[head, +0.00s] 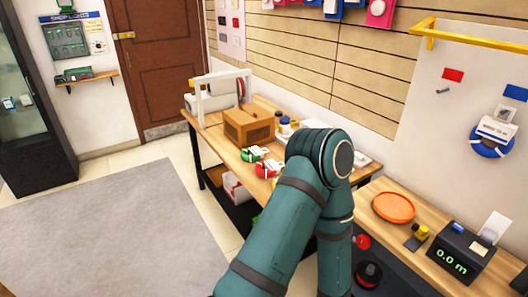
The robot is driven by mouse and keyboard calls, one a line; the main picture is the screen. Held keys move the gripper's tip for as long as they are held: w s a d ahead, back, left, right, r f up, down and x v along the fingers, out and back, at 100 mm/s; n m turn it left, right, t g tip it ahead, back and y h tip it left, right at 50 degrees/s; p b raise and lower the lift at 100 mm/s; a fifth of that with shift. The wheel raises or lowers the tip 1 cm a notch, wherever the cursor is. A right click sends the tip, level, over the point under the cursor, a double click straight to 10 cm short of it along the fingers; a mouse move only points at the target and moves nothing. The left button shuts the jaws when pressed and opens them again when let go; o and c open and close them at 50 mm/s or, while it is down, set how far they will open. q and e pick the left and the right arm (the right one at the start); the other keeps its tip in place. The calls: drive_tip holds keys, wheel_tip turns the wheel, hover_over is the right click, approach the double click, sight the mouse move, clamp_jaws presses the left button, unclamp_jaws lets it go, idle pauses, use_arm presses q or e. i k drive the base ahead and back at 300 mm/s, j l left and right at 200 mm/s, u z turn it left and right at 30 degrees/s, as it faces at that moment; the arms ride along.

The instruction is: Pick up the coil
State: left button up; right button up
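A green coil-like bundle with a white band (254,154) lies on the wooden workbench, left of my raised arm. A similar red bundle with a white band (268,169) lies just in front of it. A blue round coil-like item (490,149) hangs on the right wall with a white piece over it. I cannot tell which of these is the task's coil. One teal arm of mine rises from the bottom, bends over the bench and comes back down, hiding part of the bench. Neither gripper shows, and no contact with a coil is visible.
The workbench also holds a brown box (249,126), a white-framed roll holder (217,95), an orange disc (393,207) and a black meter reading 0.0 m (460,253). Red and dark round items (369,273) sit below the bench edge. The grey rug (110,240) is clear.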

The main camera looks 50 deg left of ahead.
sight(256, 153)
drive_tip(key=k+j+z, duration=0.1)
drive_tip(key=j+z, duration=0.25)
drive_tip(key=j, duration=1.1)
drive_tip(key=k+j+z, duration=0.15)
drive_tip(key=j, duration=0.8)
drive_tip(key=k+j+z, duration=0.15)
drive_tip(key=j, duration=0.35)
